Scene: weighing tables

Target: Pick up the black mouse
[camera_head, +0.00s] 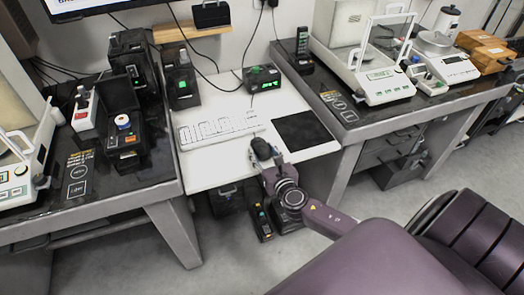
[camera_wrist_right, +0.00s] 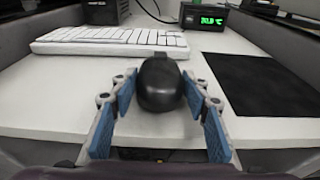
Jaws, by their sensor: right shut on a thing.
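The black mouse (camera_head: 262,149) is at the front of the white desk, between the keyboard and the black mouse pad. In the wrist view the mouse (camera_wrist_right: 158,82) sits between the blue-padded fingers of my right gripper (camera_wrist_right: 160,103). My right gripper (camera_head: 267,163) reaches over the desk's front edge and is shut on the mouse, partly covering it in the head view. I cannot tell whether the mouse touches the desk or is slightly above it. My left gripper is not in view.
The white keyboard (camera_head: 217,129) lies left of the mouse, the black mouse pad (camera_head: 301,132) to its right. A green-lit display box (camera_head: 261,78) stands behind. Dark tables with balances (camera_head: 386,84) flank the white desk (camera_head: 210,165). Black equipment (camera_head: 125,135) stands on the left table.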

